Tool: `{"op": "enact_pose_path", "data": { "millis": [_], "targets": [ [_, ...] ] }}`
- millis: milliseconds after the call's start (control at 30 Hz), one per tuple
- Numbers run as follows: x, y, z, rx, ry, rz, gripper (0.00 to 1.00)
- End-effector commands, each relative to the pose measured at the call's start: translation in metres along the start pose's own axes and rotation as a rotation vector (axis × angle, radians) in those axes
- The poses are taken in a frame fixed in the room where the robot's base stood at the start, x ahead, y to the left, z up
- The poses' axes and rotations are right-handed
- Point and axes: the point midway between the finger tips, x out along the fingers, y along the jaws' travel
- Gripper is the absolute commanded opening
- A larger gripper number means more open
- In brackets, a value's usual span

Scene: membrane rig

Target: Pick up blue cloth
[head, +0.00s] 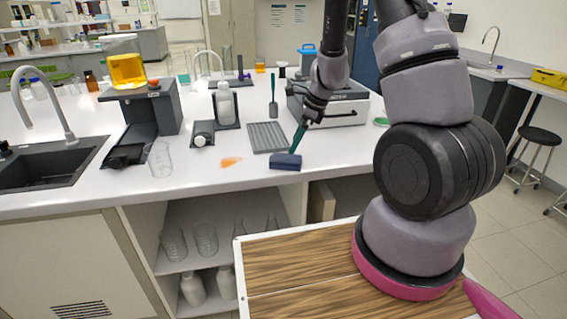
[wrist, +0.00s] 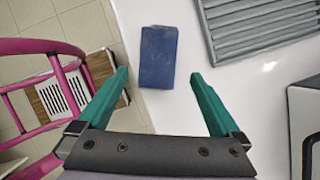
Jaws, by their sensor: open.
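The blue cloth (head: 286,161) lies folded in a small dark blue block near the front edge of the white counter. In the wrist view the blue cloth (wrist: 158,57) is a blue rectangle beyond the fingertips, roughly between their lines. My gripper (wrist: 158,75) has its two green fingers spread wide with nothing between them. In the head view my gripper (head: 297,137) is above and just behind the cloth, with a green finger pointing down towards it. I cannot tell the exact height of the fingers above it.
A grey ribbed tray (head: 268,137) lies just behind the cloth, and a grey instrument (head: 335,108) stands to the right. An orange patch (head: 231,161) and a glass beaker (head: 160,159) are to the left. The counter's front edge is close to the cloth.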

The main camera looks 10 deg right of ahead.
Motion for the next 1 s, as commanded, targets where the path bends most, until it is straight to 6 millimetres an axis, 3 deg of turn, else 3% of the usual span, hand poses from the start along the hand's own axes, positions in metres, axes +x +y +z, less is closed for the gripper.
{"op": "enact_pose_path", "data": {
  "millis": [533, 1000],
  "targets": [
    [0.062, 0.004, 0.002, -0.001, 0.001, 0.001, 1.00],
    [0.067, 0.003, 0.002, -0.002, 0.000, 0.000, 1.00]
  ]
}}
